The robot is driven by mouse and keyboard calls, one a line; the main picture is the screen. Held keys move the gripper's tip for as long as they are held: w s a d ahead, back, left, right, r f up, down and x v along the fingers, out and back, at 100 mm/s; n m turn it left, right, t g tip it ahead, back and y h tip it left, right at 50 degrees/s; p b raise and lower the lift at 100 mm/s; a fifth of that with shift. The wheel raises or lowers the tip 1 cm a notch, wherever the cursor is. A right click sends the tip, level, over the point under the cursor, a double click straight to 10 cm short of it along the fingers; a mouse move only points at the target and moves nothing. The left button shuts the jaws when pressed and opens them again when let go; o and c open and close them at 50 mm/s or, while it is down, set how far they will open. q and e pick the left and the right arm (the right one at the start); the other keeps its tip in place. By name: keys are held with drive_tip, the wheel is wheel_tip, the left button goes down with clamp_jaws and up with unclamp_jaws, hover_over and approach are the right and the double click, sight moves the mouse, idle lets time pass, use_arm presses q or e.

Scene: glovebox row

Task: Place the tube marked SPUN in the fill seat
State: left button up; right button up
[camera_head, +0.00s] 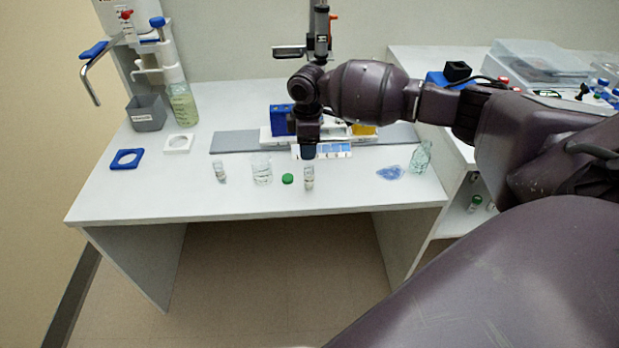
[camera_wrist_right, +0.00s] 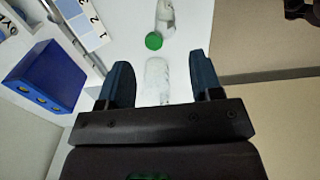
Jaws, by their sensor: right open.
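A small clear tube (camera_head: 309,177) stands upright near the table's front, just right of a loose green cap (camera_head: 288,179). A similar tube (camera_head: 220,171) stands farther left. I cannot read SPUN on either. My right gripper (camera_head: 308,152) points down above and behind the first tube. In the wrist view its open fingers (camera_wrist_right: 162,82) hold nothing; a clear vessel (camera_wrist_right: 157,78), seemingly the beaker, shows between them. The green cap (camera_wrist_right: 153,41) and a clear tube (camera_wrist_right: 165,15) lie above it. I cannot tell which fixture is the fill seat. My left gripper is not in view.
A clear beaker (camera_head: 262,170) stands between the tubes. A blue box (camera_head: 281,119) stands at the back. A blue patch (camera_head: 390,173) and glass bottle (camera_head: 420,158) are at right. The front left is clear.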

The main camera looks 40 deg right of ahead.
sight(309, 174)
wheel_tip(309, 174, down, 5)
drive_tip(key=shift+d+f+b, duration=0.1)
drive_tip(key=shift+d+b, duration=0.05)
drive_tip(key=shift+b, duration=0.4)
drive_tip(key=shift+s+f, duration=0.1)
drive_tip(key=shift+f, duration=0.2)
drive_tip(key=f, duration=0.3)
drive_tip(key=f+b, duration=0.1)
drive_tip(key=shift+s+f, duration=0.25)
drive_tip(key=shift+f, duration=0.15)
drive_tip(key=shift+r, duration=0.1)
drive_tip(key=shift+c, duration=0.3)
drive_tip(key=c, duration=1)
